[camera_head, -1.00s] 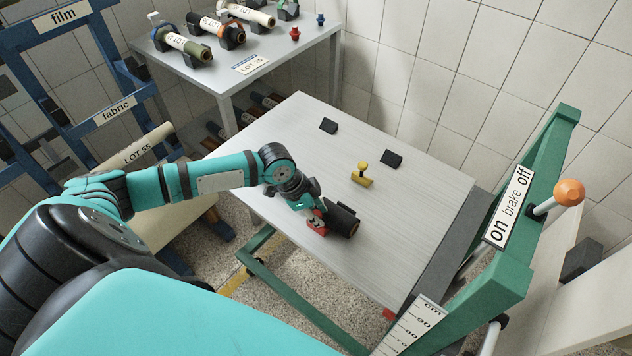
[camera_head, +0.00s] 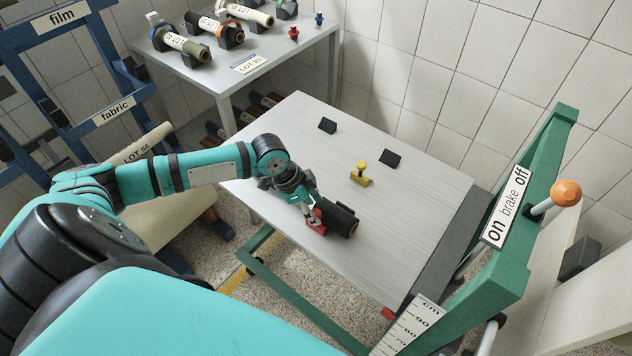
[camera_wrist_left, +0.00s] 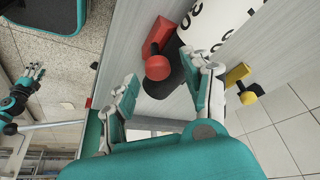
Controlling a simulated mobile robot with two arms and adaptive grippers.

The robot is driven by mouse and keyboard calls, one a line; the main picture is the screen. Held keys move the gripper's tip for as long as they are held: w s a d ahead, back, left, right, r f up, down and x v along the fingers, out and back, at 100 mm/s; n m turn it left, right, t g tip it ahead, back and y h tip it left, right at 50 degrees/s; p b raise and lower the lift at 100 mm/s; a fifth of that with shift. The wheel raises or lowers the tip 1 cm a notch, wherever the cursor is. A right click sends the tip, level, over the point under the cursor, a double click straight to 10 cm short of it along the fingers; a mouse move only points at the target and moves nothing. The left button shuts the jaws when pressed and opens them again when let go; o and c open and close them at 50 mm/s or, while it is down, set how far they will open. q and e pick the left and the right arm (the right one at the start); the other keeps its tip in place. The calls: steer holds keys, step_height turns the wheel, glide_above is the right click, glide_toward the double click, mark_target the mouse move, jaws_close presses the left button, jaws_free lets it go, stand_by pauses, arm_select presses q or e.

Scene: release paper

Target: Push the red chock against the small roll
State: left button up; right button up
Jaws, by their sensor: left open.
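The red chock (camera_head: 316,226) stands on the grey table beside the near-left end of the small dark roll (camera_head: 343,219). In the left wrist view the red chock (camera_wrist_left: 158,36) has a round red knob and stands close to the roll's dark end; I cannot tell whether they touch. The roll's white printed label (camera_wrist_left: 215,22) shows there. My left gripper (camera_head: 311,213) is low over the table at the chock. In the wrist view its fingers (camera_wrist_left: 165,85) are apart, with nothing clearly held. My right gripper (camera_wrist_left: 30,80) shows small at the left edge of that view.
A yellow chock (camera_head: 361,175) and two black blocks (camera_head: 327,125) (camera_head: 391,158) stand farther back on the table (camera_head: 290,140). A green frame with a brake lever (camera_head: 560,197) rises at the right. The table's front right is clear.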

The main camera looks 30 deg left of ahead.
arm_select(q)
steer(key=v, duration=0.9)
steer(key=shift+r, duration=0.2)
steer(key=shift+a, duration=0.1)
